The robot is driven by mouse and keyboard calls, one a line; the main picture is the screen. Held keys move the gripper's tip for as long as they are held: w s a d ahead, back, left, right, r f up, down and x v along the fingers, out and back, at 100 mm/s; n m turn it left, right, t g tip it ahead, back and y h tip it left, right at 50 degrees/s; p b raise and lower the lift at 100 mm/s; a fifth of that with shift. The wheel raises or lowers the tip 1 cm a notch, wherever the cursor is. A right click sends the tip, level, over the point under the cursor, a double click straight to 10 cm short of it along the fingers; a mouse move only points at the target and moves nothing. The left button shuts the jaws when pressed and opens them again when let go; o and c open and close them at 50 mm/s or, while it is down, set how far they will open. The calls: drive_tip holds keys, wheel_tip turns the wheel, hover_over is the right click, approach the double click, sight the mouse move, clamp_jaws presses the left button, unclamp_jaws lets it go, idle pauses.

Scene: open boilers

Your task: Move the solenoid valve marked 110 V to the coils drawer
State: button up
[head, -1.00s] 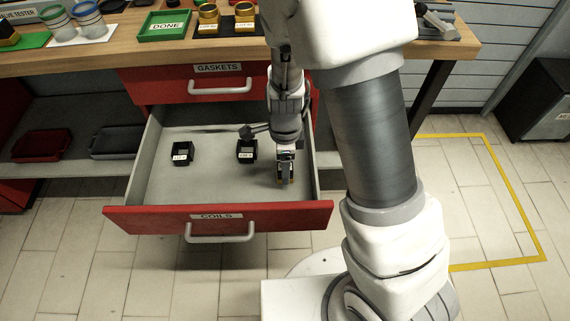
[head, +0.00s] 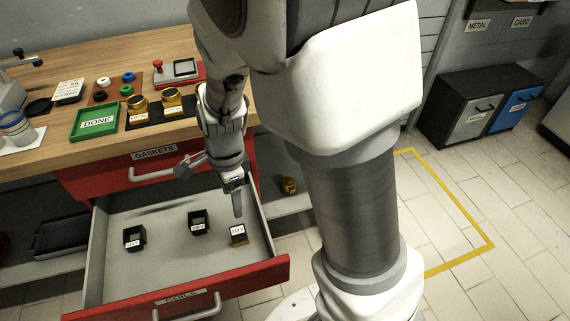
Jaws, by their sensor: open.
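The coils drawer (head: 178,297) is pulled open, its floor in clear view. A small black block with a white label and a brass-coloured base (head: 239,237) stands in its right part. It looks like a solenoid valve; its label is too small to read surely. My gripper (head: 237,213) is open just above this block, fingers pointing down. A finger overlaps the block's top edge in the picture; I cannot tell whether they touch. Two black coils with white labels, a left one (head: 134,238) and a middle one (head: 199,223), stand apart to its left.
The closed gaskets drawer (head: 185,166) is above. On the workbench are a green DONE tray (head: 95,122) and two brass pieces (head: 172,99) on a black mat. A brass-coloured piece (head: 289,186) sits on the lower shelf, right of the drawer. Bins (head: 475,105) stand far right.

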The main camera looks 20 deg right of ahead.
drive_tip(key=s+d+r+n+t, duration=0.2)
drive_tip(key=s+d+r+n, duration=0.3)
drive_tip(key=r+n, duration=0.3)
drive_tip(key=s+d+r+n+t, duration=0.3)
drive_tip(key=s+d+r+n, duration=0.2)
drive_tip(key=r, duration=0.6)
drive_tip(key=s+n, duration=0.2)
drive_tip(key=n, duration=0.1)
drive_tip(key=shift+r+h, duration=0.3)
drive_tip(key=shift+r, duration=0.1)
